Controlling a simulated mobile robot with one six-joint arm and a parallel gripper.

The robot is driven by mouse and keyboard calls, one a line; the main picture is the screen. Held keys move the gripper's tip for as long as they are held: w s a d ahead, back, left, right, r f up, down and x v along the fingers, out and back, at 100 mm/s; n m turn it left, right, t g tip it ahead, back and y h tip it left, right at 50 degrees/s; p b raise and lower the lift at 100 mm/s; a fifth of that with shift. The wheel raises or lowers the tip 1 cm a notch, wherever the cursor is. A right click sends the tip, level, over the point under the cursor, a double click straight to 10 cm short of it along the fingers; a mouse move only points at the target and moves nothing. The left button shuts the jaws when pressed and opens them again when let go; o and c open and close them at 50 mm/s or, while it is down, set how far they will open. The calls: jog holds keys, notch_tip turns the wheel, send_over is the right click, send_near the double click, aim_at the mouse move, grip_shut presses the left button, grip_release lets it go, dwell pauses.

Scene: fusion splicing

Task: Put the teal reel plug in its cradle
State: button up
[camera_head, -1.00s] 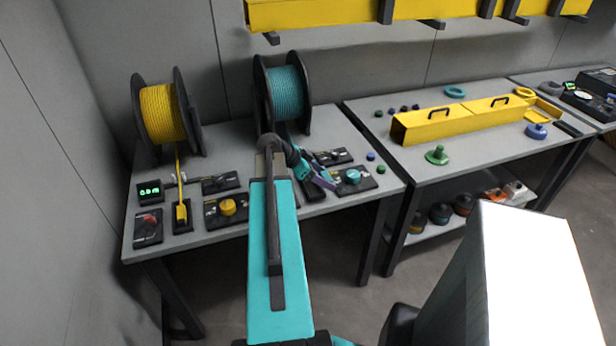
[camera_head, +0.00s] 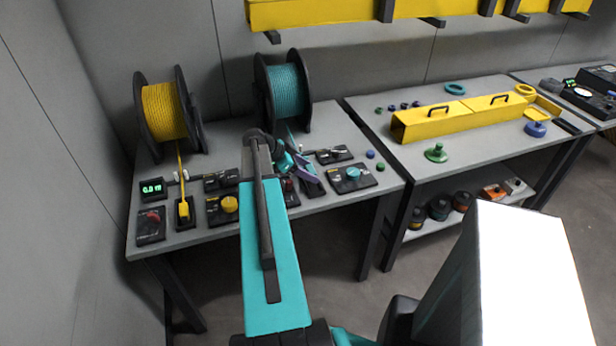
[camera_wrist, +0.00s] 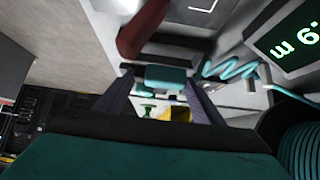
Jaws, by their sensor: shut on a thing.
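The teal reel plug (camera_wrist: 165,78) is a small teal block between the two purple fingers of my gripper (camera_wrist: 163,90) in the wrist view. My gripper is shut on it, and a teal cable curls nearby. In the head view my gripper (camera_head: 306,169) is over the right part of the left bench, below the teal reel (camera_head: 286,90). A dark base (camera_head: 313,188) under the fingers looks like the plug's cradle; my gripper partly covers it. I cannot tell the plug's height above it.
A red lever (camera_wrist: 143,28) and a green-lit display (camera_wrist: 292,34) are close by in the wrist view. A panel with a teal knob (camera_head: 353,174) stands to the right. The yellow plug (camera_head: 183,210) sits in its own base at left, under the yellow reel (camera_head: 163,112).

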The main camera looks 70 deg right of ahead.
aim_at(308, 184)
jog(key=shift+f+p, duration=0.75)
jog(key=shift+f, duration=0.85)
jog(key=shift+f, duration=0.1)
jog(key=o, duration=1)
jog(key=shift+c, duration=0.2)
jog(key=shift+r, duration=0.2)
jog(key=b+v, duration=0.4)
jog(key=v, duration=0.7)
jog(key=shift+w+a+r, duration=0.2)
jog(key=shift+a+r, duration=0.05)
jog(key=shift+a, duration=0.05)
jog(key=shift+r, duration=0.1)
